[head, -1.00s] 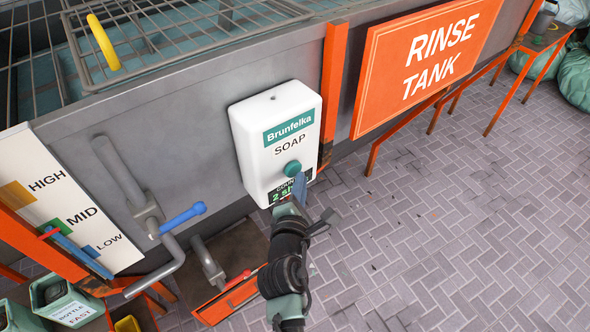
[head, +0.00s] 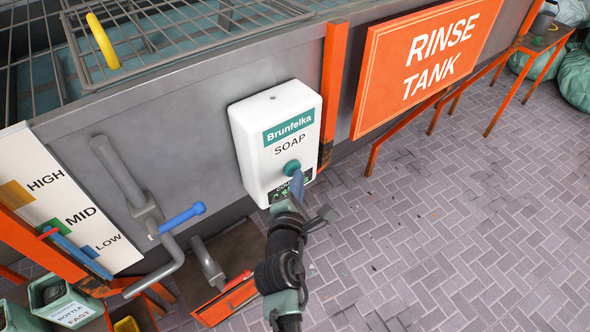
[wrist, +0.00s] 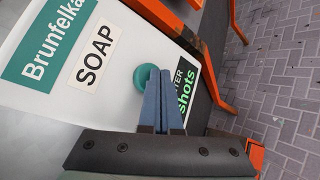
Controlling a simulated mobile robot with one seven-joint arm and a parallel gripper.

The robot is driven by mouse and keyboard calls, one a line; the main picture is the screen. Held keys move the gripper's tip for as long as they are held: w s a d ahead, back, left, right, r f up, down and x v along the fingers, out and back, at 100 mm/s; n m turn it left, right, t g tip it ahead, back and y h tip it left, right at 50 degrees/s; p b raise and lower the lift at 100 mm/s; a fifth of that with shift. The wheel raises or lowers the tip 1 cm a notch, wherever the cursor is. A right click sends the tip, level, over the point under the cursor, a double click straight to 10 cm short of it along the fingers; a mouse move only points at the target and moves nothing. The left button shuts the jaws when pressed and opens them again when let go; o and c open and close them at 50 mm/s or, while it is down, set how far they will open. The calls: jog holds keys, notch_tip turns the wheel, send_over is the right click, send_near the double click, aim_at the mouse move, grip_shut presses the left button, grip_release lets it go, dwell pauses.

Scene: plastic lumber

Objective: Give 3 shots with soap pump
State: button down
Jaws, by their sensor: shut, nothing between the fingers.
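The white soap dispenser (head: 250,150) hangs on the grey tank wall, with a round teal pump button (head: 291,167) low on its front. A counter display (wrist: 187,92) sits below the button; in the wrist view it shows "shots" in green, and its number is hidden by my fingers. My gripper (head: 298,178) is shut and empty, its blue fingertips at the button. In the wrist view the fingertips (wrist: 162,72) lie right beside the teal button (wrist: 147,77) and appear to touch it; I cannot tell how far it is pressed.
An orange "RINSE TANK" sign (head: 430,55) and an orange post (head: 334,85) stand right of the dispenser. A pipe with a blue-handled valve (head: 183,217) is at left. An orange-edged tray (head: 228,300) lies below.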

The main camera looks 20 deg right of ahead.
jog(key=shift+w+a, duration=0.25)
jog(key=shift+w, duration=0.25)
dwell(0.5)
jog(key=shift+s, duration=0.1)
jog(key=shift+s+d+p, duration=0.25)
jog(key=shift+s+p, duration=0.05)
jog(key=shift+s, duration=0.25)
jog(key=shift+s+d+p, duration=0.2)
jog(key=shift+s+p, duration=0.1)
jog(key=shift+s, duration=0.2)
jog(key=s+p, duration=0.1)
jog(key=s+d+p, duration=0.1)
jog(key=s, duration=0.1)
jog(key=s+p, duration=0.1)
jog(key=shift+s+d, duration=0.4)
dwell(0.4)
